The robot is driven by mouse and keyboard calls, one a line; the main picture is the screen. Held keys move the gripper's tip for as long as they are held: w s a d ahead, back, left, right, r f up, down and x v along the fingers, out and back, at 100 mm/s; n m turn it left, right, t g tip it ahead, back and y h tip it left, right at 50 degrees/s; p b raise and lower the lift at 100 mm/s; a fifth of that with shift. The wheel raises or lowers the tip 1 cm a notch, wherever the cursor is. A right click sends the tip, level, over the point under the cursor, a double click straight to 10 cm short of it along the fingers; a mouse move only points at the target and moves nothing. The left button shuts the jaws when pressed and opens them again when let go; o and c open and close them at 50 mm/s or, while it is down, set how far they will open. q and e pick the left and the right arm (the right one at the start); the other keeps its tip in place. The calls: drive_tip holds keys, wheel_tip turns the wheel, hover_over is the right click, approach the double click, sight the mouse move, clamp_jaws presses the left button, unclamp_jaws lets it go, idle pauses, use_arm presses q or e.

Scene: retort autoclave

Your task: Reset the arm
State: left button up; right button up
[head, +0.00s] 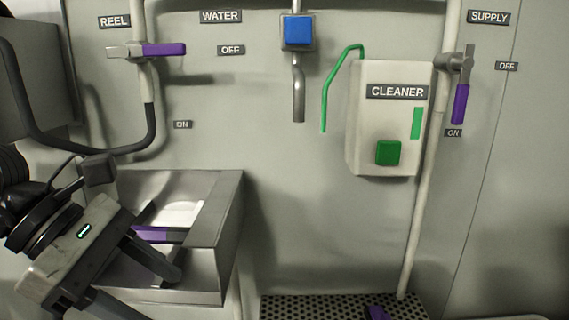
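My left arm comes in from the left edge, and its gripper (143,284) is in front of the metal sink box. Its two fingers are apart with nothing seen between them, and the lower finger is partly cut off by the bottom edge. A purple-handled thing (150,234) lies in the sink box (222,215), partly hidden behind the upper finger. I cannot tell whether the finger touches it. My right gripper is not in view.
The reel lever (163,49) is horizontal, near OFF. The supply lever (460,103) points down, near ON. A cleaner dispenser (370,135) and a blue-buttoned water spout (298,31) are on the wall.

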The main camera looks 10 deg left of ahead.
use_arm(q)
drive_tip(key=d+r+n+h+p, duration=0.2)
drive_tip(key=d+r+n+h, duration=0.2)
drive_tip(key=d+n+h, duration=0.65)
drive_tip(key=w+a+f+n+t+y, duration=0.2)
drive_tip(key=f+n+t+y, duration=0.25)
drive_tip(key=n, duration=0.55)
drive_tip(key=w+a+f+n+t+y+p, duration=0.1)
drive_tip(key=w+a+f+n+t+y, duration=0.2)
drive_tip(key=f+n+t, duration=0.55)
drive_tip(key=w+a+f+n+t+y, duration=0.2)
drive_tip(key=f+n+t+y, duration=0.15)
drive_tip(key=n, duration=0.95)
drive_tip(key=s+f+n+g+y, duration=0.2)
drive_tip(key=s+f+n+g, duration=0.2)
drive_tip(key=f, duration=0.4)
drive_tip(key=s+f+n+g+y+p, duration=0.1)
drive_tip(key=s+f+n+g+y, duration=0.1)
drive_tip(key=s+f+n, duration=0.3)
wheel_tip(320, 180, down, 3)
drive_tip(key=shift+s+d+f+g, duration=0.2)
drive_tip(key=shift+s+d+g, duration=0.25)
drive_tip(key=shift+s+g, duration=0.3)
drive_tip(key=shift+w, duration=0.1)
